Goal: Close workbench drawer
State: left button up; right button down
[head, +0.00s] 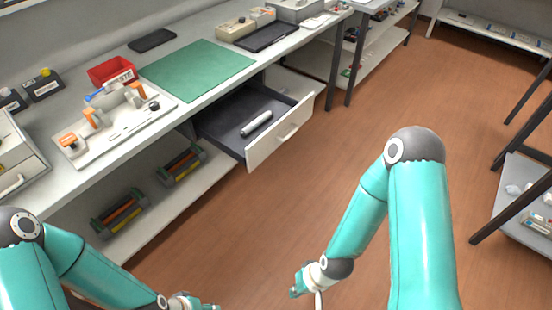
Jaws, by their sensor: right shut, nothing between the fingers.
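The workbench drawer (283,134) is pulled out from under the workbench (200,98). Its front is white with a pale bar handle (288,132), and its inside is dark grey. A white cylinder (257,123) lies in the drawer. My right gripper (299,289) is at the bottom of the head view, shut and empty, well apart from the drawer front. My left gripper (195,303) shows at the bottom edge, partly cut off and apart from the drawer; its jaw opening cannot be made out.
The bench top holds a green mat (197,70), a red bin (111,72) and a white tray (112,128) with parts. Toner cartridges (181,165) lie on the lower shelf. A table (525,190) stands at the right. The brown floor (330,165) before the drawer is clear.

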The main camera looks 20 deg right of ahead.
aim_at(221, 122)
jog(key=z, duration=0.05)
jog(key=k, duration=1)
jog(key=u, duration=0.5)
jog(key=i, duration=2.1)
jog(key=z, duration=0.55)
